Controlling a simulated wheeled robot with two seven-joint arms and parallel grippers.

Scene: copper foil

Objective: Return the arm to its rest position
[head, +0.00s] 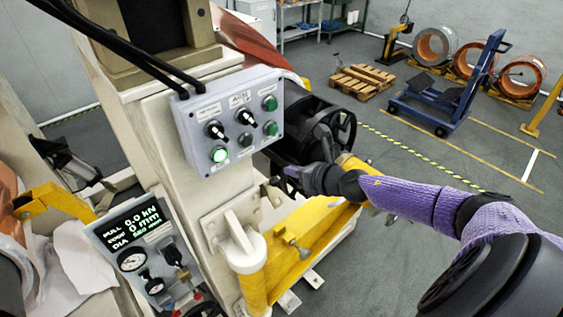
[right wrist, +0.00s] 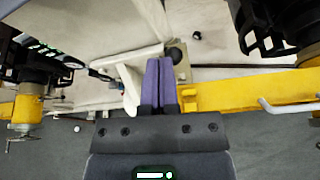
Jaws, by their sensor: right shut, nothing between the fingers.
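My right arm comes in from the right of the head view in a purple sleeve and reaches towards the machine. My right gripper (head: 292,172) is at its end, in front of the dark handwheel and just right of the switch box. In the right wrist view the two purple fingers of this gripper (right wrist: 159,64) lie side by side, shut and empty. They point at the pale machine body, with a white bracket (right wrist: 133,80) close on their left. I do not see my left gripper.
The switch box (head: 229,120) with knobs and green buttons juts from the pale machine. A gauge panel (head: 149,252) is at lower left. A yellow rail (head: 305,238) runs below my right gripper. A blue trolley (head: 440,98) and wooden pallet (head: 362,82) stand farther back on open floor.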

